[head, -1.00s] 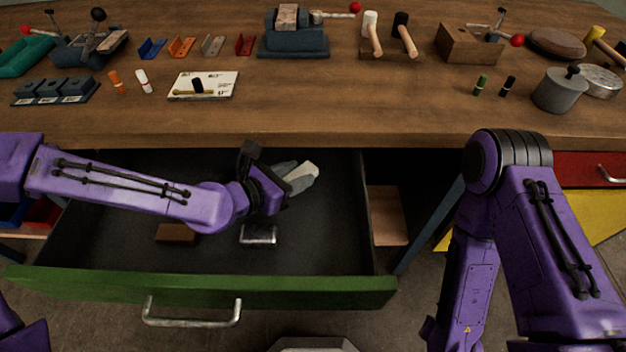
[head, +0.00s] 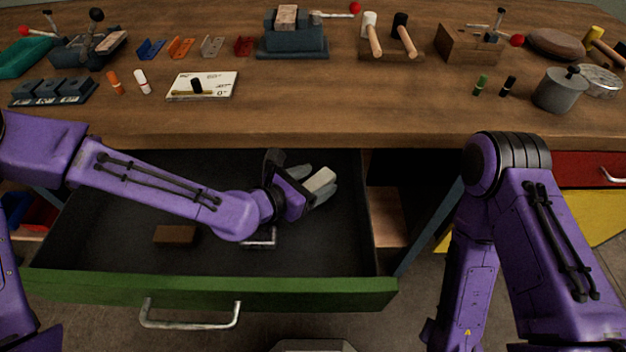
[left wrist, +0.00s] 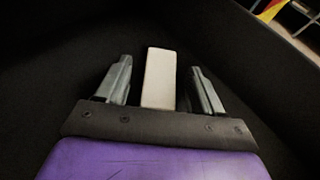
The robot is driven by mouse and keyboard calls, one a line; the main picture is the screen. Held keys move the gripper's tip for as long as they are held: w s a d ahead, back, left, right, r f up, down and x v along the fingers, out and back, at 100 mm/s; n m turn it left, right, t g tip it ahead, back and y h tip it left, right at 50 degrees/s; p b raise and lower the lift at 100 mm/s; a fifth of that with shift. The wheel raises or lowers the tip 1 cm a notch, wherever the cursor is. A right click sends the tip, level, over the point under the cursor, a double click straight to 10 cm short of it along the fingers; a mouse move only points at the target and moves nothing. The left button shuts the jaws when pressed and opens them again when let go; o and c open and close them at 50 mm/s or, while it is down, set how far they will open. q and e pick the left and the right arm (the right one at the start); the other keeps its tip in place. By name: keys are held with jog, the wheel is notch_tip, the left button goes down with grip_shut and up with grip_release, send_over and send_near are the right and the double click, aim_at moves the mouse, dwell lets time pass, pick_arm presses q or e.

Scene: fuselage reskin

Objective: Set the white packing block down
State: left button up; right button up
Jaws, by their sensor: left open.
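The white packing block (head: 320,180) is inside the open drawer, towards its back right. My left gripper (head: 324,184) is down in the drawer with its fingers open, one on each side of the block. In the left wrist view the white block (left wrist: 160,78) lies between the two grey fingers, with a dark gap on either side. The block's underside is hidden, so its contact with the drawer floor cannot be made out. My right arm shows at the right, but its gripper is out of view.
The drawer has a green front (head: 210,291) and a dark floor. A brown block (head: 175,235) and a metallic block (head: 262,240), partly covered by my left arm, lie in it. The workbench (head: 300,115) above holds tools, brackets and fixtures.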

pick_arm(q)
jog(key=shift+r, duration=0.25)
jog(key=p+v, duration=0.1)
jog(key=v, duration=0.6)
jog(key=shift+s+a+p, duration=0.15)
jog(key=shift+p, duration=0.15)
